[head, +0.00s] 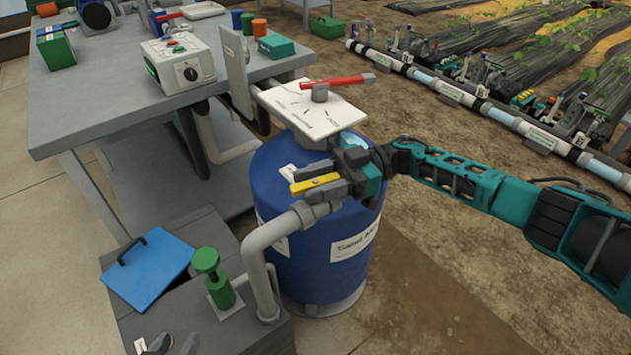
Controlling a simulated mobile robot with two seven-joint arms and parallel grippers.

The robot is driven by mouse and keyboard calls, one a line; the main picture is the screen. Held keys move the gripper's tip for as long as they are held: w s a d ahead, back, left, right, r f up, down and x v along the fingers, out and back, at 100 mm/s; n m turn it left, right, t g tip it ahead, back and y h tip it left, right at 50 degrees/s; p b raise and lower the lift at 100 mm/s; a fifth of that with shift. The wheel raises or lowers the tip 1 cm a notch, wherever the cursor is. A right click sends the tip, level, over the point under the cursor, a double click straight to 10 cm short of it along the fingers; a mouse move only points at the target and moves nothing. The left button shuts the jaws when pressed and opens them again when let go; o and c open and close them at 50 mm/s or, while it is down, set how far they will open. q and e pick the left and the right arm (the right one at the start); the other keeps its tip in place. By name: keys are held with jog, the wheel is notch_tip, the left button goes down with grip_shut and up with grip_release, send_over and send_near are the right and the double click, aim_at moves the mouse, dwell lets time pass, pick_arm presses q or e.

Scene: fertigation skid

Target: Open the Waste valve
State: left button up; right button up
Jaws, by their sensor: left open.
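No readable label marks the Waste valve. A yellow lever (315,184) sits over a grey valve body on the pipe at the front of the blue sand filter tank (318,258). My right gripper (347,172) is at this lever's right end; its fingers are partly hidden, and I cannot tell whether they grip it. A red lever (345,81) lies across a white labelled plate (322,110) on top of the tank. A green knobbed valve (208,266) stands upright on the grey box at lower left. My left gripper (168,346) shows only its open fingertips at the bottom edge.
A grey pipe (256,254) bends down from the tank to the grey box. A grey bench (110,108) with a control box (178,62) stands behind. Bare soil is open at right, beneath my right arm.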

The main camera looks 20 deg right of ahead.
jog(key=w+d+b, duration=0.1)
jog(key=d+b, duration=0.1)
jog(key=d, duration=1)
jog(key=shift+w+d+b, duration=0.25)
jog(key=shift+d+b, duration=0.1)
jog(key=shift+d, duration=0.05)
